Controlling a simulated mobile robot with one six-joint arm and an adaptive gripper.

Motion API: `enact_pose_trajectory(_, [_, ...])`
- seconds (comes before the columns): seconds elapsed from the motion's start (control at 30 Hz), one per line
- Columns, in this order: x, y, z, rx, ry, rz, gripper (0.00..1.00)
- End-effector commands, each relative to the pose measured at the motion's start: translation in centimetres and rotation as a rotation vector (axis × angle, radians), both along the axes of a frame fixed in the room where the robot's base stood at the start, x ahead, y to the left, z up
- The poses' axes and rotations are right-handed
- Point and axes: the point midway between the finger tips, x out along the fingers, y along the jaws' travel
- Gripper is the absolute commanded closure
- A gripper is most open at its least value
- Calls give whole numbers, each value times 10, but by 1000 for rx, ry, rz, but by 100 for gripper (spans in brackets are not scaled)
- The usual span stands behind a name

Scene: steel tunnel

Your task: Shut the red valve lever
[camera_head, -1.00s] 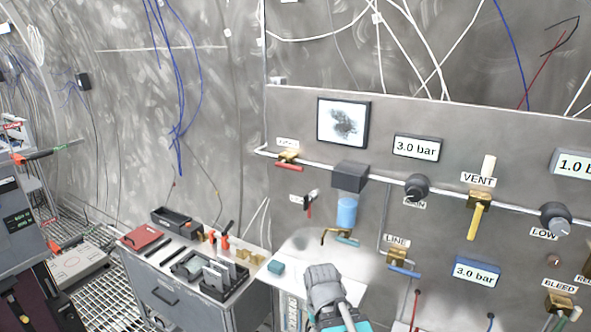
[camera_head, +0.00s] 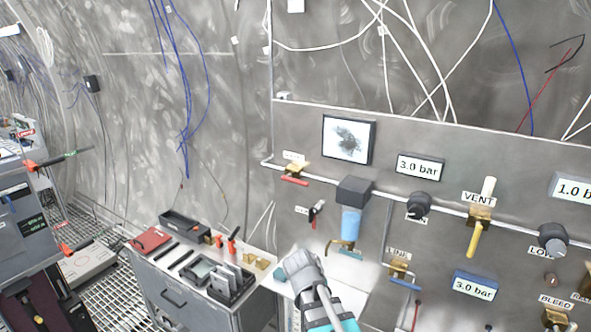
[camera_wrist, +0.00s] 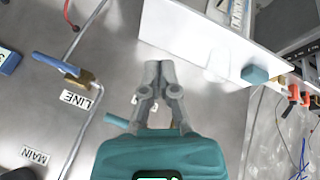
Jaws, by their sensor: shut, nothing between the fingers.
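The red valve lever (camera_head: 294,181) hangs just below a brass valve body on the white pipe at the upper left of the grey panel. It lies roughly along the pipe. My gripper (camera_head: 292,259) is below the lever and apart from it, over the white shelf in front of the panel. In the wrist view, my gripper (camera_wrist: 159,67) has its grey fingers together with nothing between them. The red lever does not show in the wrist view. The label above the valve is too small to read.
A small red-handled tool or valve (camera_head: 317,210) is on the panel between gripper and lever. A dark box (camera_head: 354,190) with a blue cylinder (camera_head: 351,222) is right of it. The blue LINE lever (camera_wrist: 58,64) is nearby. A drawer cabinet (camera_head: 180,302) with trays stands left.

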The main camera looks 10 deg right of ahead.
Motion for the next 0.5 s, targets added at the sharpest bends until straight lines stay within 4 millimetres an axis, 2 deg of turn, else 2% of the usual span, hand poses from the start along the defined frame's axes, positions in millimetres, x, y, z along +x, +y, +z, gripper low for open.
enact_pose_trajectory(0.03, [11,1,20,-35,-41,-20,100])
enact_pose_trajectory(0.27, [49,6,78,-178,-258,-103,100])
enact_pose_trajectory(0.5, [88,23,145,-284,-513,-145,100])
